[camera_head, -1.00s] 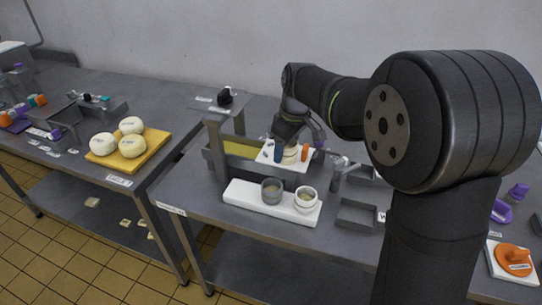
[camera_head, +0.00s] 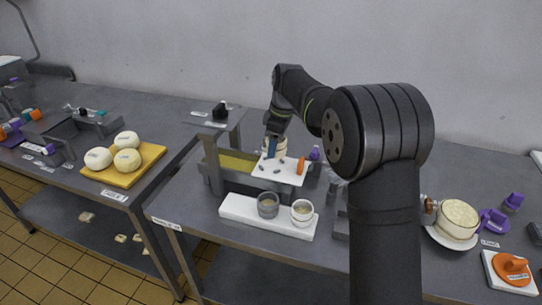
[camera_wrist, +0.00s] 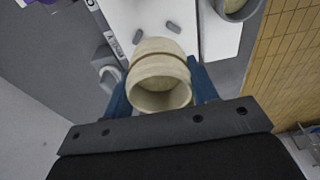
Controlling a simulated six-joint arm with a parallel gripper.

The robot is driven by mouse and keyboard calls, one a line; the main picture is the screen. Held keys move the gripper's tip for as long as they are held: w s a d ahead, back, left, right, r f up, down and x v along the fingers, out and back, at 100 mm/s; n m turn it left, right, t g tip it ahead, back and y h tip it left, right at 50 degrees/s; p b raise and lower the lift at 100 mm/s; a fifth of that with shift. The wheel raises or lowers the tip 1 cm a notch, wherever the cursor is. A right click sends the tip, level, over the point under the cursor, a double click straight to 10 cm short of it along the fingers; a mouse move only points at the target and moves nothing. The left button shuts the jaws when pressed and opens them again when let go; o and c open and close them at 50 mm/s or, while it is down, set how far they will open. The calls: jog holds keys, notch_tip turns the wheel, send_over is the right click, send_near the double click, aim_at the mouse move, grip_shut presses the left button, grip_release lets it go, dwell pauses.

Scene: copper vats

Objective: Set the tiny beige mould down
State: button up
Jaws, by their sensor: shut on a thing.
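The tiny beige mould (camera_head: 282,148) is a small round cup between the blue fingers of my gripper (camera_head: 274,147) in the head view. In the wrist view the mould (camera_wrist: 160,72) shows its open rim and a hollow inside, with a blue finger of my gripper (camera_wrist: 159,84) on each side. My gripper is shut on it. The mould appears over the far edge of a white board (camera_head: 285,175) with small grey pegs; I cannot tell the exact gap below it.
The board lies across a grey trough (camera_head: 213,174) with a yellowish inside. In front, a white slab (camera_head: 240,211) bears a grey cup (camera_head: 268,205) and a white cup (camera_head: 302,213). An orange piece (camera_head: 301,166) stands at the board's right. At right is a cheese (camera_head: 458,217) on a plate.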

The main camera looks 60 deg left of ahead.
aim_at(271, 165)
jog(key=shift+s+a+f, duration=0.45)
jog(key=shift+s+a, duration=0.05)
jog(key=shift+f, duration=1.95)
jog(key=shift+f, duration=0.1)
jog(key=o, duration=1)
jog(key=shift+f, duration=0.1)
jog(key=r, duration=0.4)
jog(key=w+d+r, duration=0.1)
jog(key=r, duration=0.7)
jog(key=shift+w+d+r, duration=0.15)
